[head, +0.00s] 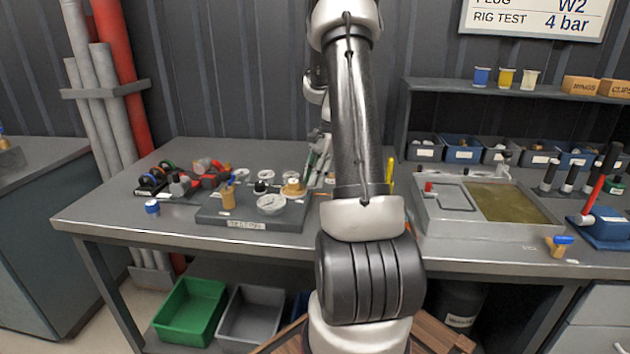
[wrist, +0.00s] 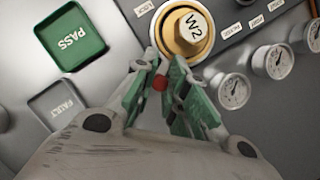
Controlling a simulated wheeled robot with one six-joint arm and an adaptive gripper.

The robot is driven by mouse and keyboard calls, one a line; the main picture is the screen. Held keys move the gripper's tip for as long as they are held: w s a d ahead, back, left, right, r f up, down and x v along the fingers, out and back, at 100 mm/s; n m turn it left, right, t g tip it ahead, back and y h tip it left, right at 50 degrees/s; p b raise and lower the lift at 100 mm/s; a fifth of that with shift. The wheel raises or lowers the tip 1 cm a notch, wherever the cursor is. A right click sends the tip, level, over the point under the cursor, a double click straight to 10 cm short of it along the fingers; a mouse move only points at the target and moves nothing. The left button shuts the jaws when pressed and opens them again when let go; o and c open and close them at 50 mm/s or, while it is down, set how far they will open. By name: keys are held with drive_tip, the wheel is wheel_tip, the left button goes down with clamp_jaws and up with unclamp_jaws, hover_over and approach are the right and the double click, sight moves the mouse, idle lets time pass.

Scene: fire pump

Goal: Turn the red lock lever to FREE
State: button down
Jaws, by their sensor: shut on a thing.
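In the wrist view the red lock lever (wrist: 160,84) shows only as a small round red end between my fingertips. My gripper (wrist: 164,83) is shut on it, with the green finger pads on either side. The rest of the lever is hidden by the fingers, and I cannot read any FREE mark. Just above the fingertips is a round brass fitting (wrist: 168,38) with a pale cap marked W2 (wrist: 195,31). In the head view my arm covers the middle of the bench, and the lever cannot be made out there.
In the wrist view a green PASS panel (wrist: 70,36) and a grey FAULT panel (wrist: 64,105) lie left of the gripper. Several gauges (wrist: 233,91) lie to the right. In the head view a tray of fittings (head: 248,225) and a water basin (head: 510,203) flank my arm.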

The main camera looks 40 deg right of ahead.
drive_tip(key=shift+w+d+n+g, duration=0.15)
drive_tip(key=shift+w+n+g, duration=0.5)
drive_tip(key=shift+n, duration=0.75)
drive_tip(key=shift+w, duration=0.15)
drive_tip(key=c, duration=1.4)
unclamp_jaws()
drive_tip(key=shift+c, duration=0.2)
drive_tip(key=s+v, duration=0.1)
drive_tip(key=v, duration=1.1)
drive_tip(key=shift+w, duration=0.45)
drive_tip(key=shift+r, duration=0.1)
